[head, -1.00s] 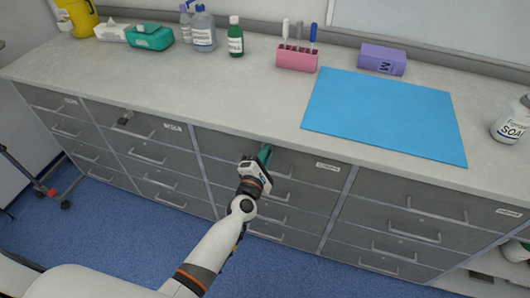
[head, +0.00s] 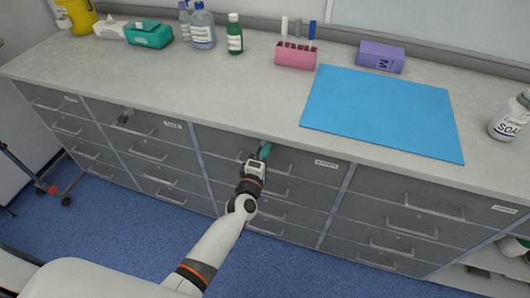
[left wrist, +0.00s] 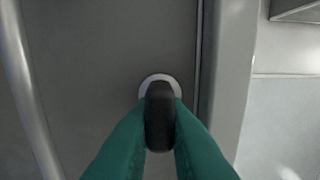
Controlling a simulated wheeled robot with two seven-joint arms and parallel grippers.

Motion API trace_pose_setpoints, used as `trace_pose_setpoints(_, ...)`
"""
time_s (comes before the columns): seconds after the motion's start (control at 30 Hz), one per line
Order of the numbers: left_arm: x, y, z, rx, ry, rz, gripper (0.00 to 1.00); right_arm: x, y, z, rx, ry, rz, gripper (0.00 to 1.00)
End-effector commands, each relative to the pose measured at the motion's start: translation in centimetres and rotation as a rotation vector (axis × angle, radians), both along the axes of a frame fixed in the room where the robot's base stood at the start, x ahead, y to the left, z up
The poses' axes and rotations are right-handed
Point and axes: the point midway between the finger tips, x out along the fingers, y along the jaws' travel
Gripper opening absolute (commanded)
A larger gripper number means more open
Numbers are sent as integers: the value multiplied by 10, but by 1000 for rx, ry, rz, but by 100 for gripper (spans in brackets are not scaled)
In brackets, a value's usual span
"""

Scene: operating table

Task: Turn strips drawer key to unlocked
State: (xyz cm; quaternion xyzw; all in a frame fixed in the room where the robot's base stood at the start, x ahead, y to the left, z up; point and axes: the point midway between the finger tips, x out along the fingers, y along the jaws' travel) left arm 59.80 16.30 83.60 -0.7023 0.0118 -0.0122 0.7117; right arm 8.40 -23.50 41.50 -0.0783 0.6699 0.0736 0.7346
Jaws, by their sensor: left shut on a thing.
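The drawer key (left wrist: 160,112) is a dark rounded knob in a pale round lock plate (left wrist: 158,79) on a grey drawer front, seen in the left wrist view. My left gripper (left wrist: 160,125) has its two green fingers shut on the key, one on each side. In the head view my left gripper (head: 262,153) is at the top drawer of the middle column, just under the counter edge. The key itself is hidden there by the gripper. The drawer (head: 300,163) is closed and bears a label at its right. My right gripper is not in view.
A drawer handle (left wrist: 30,90) runs along the left of the left wrist view. Another dark key (head: 125,117) sits on a drawer further left. The counter above holds a blue mat (head: 380,115), a pink rack (head: 295,55), bottles and boxes. The blue floor in front is mostly clear.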

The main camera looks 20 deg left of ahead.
Motion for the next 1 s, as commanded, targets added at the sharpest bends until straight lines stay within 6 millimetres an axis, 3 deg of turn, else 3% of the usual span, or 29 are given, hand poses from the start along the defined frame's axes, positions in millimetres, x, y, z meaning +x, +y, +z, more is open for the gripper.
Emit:
trace_pose_setpoints(0.27,0,0,-1,5,2,-1,0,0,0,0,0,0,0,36)
trace_pose_setpoints(0.3,0,0,-1,5,2,-1,16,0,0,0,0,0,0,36)
trace_pose_setpoints(0.43,0,0,-1,4,2,-1,35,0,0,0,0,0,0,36)
trace_pose_setpoints(0.77,-4,0,-1,2,2,0,35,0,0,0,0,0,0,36)
trace_pose_setpoints(1.0,-41,1,-3,2,4,-1,35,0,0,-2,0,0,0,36)
